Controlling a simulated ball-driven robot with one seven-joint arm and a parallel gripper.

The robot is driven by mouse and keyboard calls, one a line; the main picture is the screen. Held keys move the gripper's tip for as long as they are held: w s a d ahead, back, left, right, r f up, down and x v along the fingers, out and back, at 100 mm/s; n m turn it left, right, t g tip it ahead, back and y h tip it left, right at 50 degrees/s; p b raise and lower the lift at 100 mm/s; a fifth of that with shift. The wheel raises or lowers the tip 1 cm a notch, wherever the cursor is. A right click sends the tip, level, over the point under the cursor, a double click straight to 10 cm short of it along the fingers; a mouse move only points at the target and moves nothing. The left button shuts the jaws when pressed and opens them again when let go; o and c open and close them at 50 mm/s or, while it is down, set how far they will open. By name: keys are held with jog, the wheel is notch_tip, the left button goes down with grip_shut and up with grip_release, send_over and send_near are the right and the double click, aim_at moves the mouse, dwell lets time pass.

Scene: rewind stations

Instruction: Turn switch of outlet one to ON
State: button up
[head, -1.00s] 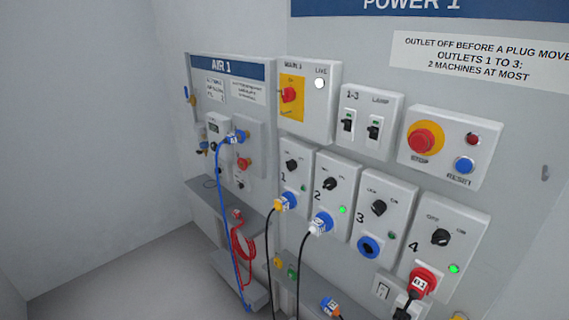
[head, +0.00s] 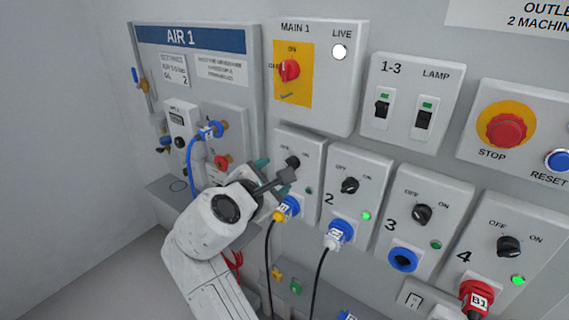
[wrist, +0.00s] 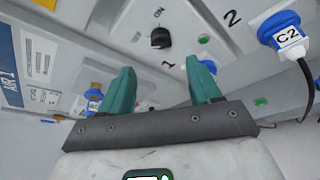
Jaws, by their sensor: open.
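Outlet one's switch (head: 292,162) is a black rotary knob on a light grey panel with OFF and ON marks. Which mark it points to is not clear. The small lamp (head: 308,190) beside it looks dark green, unlit. In the wrist view the knob (wrist: 161,38) lies just beyond the fingertips, roughly centred between them. My gripper (head: 278,186) is open and empty, its teal fingers apart on either side of a dark bar, in front of outlet one. Part of the panel is hidden behind it. In the wrist view the fingers (wrist: 160,72) do not appear to touch the knob.
A yellow-and-blue plug (head: 287,209) sits in outlet one, just below the gripper. Outlet two's plug (head: 340,235) and knob (head: 350,186) are to the right. The AIR 1 panel (head: 222,75) with a blue hose is to the left. The MAIN 1 switch (head: 289,70) is above.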

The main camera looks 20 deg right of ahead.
aim_at(290, 165)
jog(key=x, duration=1)
jog(key=shift+s+d+f+p, duration=0.1)
jog(key=shift+p, duration=0.3)
jog(key=c, duration=1)
